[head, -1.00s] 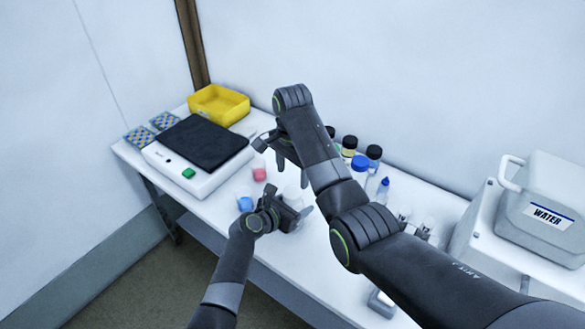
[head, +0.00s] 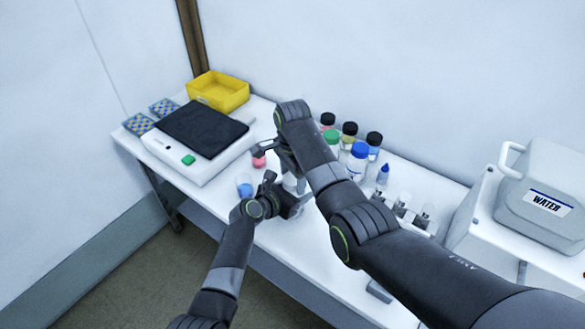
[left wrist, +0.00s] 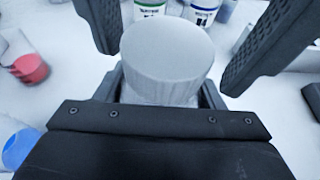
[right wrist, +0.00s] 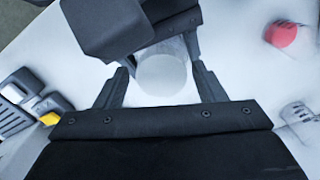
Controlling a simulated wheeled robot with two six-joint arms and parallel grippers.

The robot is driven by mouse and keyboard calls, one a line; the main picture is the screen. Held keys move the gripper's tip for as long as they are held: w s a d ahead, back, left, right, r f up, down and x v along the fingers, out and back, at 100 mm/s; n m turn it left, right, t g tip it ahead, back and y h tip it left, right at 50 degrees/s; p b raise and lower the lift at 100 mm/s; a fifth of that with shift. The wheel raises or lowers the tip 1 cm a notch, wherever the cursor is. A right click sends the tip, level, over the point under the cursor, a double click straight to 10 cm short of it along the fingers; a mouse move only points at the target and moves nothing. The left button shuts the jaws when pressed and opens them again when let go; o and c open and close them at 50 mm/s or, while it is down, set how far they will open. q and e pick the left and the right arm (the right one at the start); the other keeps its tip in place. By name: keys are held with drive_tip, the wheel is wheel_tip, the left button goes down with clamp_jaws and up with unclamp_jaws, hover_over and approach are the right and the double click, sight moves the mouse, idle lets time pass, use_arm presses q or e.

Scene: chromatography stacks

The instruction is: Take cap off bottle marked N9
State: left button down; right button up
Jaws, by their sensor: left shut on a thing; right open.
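A bottle with a wide, pale grey-white cap stands in my left gripper; its cap (left wrist: 168,48) shows in the left wrist view, and the bottle (head: 292,184) is partly hidden in the head view. No N9 mark is readable. My left gripper (head: 288,204) is shut on the bottle below the cap. My right gripper (head: 284,164) is open over the bottle. In the right wrist view the pale cap (right wrist: 162,74) lies between the spread fingers of the right gripper, with space on both sides.
Cups of pink (head: 259,161) and blue (head: 245,187) liquid stand left of the grippers. Several capped bottles, one with a blue cap (head: 360,149), stand behind my right arm. A balance (head: 204,134) and yellow tray (head: 218,90) are at left; a water container (head: 545,190) is right.

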drive_tip(key=shift+f, duration=0.1)
drive_tip(key=c, duration=1)
drive_tip(key=n, duration=0.5)
drive_tip(key=shift+n, duration=0.3)
drive_tip(key=n, duration=0.4)
drive_tip(key=shift+d, duration=0.15)
drive_tip(key=o, duration=1.1)
drive_tip(key=shift+a, duration=0.2)
drive_tip(key=shift+r, duration=0.2)
